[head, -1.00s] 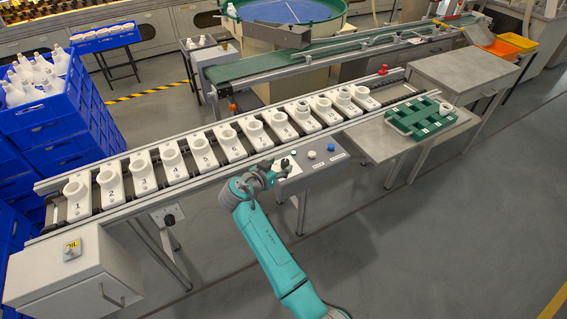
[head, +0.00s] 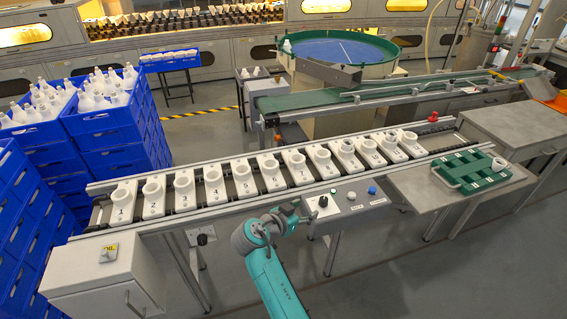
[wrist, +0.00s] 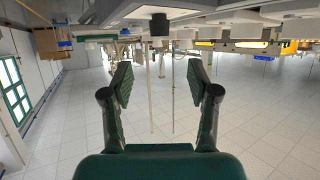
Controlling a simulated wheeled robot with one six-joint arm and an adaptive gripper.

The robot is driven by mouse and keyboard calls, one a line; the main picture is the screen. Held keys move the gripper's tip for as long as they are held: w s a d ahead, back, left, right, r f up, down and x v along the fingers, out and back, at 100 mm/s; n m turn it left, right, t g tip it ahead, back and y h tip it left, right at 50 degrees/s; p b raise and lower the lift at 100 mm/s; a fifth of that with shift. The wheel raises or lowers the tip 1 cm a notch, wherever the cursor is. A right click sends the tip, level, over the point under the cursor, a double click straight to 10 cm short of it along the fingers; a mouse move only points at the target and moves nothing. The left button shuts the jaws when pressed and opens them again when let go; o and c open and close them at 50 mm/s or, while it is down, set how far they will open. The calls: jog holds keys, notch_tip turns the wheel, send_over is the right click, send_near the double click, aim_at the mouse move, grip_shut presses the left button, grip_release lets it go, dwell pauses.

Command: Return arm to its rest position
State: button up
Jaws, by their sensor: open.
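My gripper (wrist: 160,88) is open and empty in the wrist view, its two fingers apart with only floor and distant benches between them. In the head view my teal arm (head: 268,270) reaches up from the bottom edge. Its wrist end (head: 262,230) is folded in front of the conveyor, close to the control box (head: 340,203) with its black knob and white and blue buttons. The fingertips are hard to make out in the head view.
The conveyor (head: 75,238) carries a row of numbered white holders (head: 153,196). A green tray (head: 470,170) lies on a side table (head: 415,190) at right. Blue crates (head: 110,130) with white bottles stack at left. A grey cabinet (head: 100,275) stands front left. Floor at lower right is clear.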

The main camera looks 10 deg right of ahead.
jog(key=s+d+f+n+t+y, duration=0.2)
jog(key=s+f+n+y, duration=0.3)
jog(key=s+f, duration=0.7)
jog(key=s+f+n+t+y, duration=0.1)
jog(key=s+f+n+y, duration=0.15)
jog(key=s, duration=0.55)
jog(key=s+f+n+y, duration=0.1)
jog(key=s+f+n, duration=0.15)
jog(key=s, duration=0.55)
jog(key=s+a+r+n+t+y, duration=0.1)
jog(key=s+r, duration=0.2)
jog(key=s, duration=0.4)
jog(key=s+a+r+t+y, duration=0.1)
jog(key=s+a+r+y, duration=0.15)
jog(key=s, duration=0.55)
jog(key=s+r+t, duration=0.1)
jog(key=s+r, duration=0.3)
jog(key=r, duration=0.3)
jog(key=s+d+r+t+h, duration=0.1)
jog(key=s+r, duration=0.4)
jog(key=r, duration=0.2)
jog(key=shift+s+r, duration=0.15)
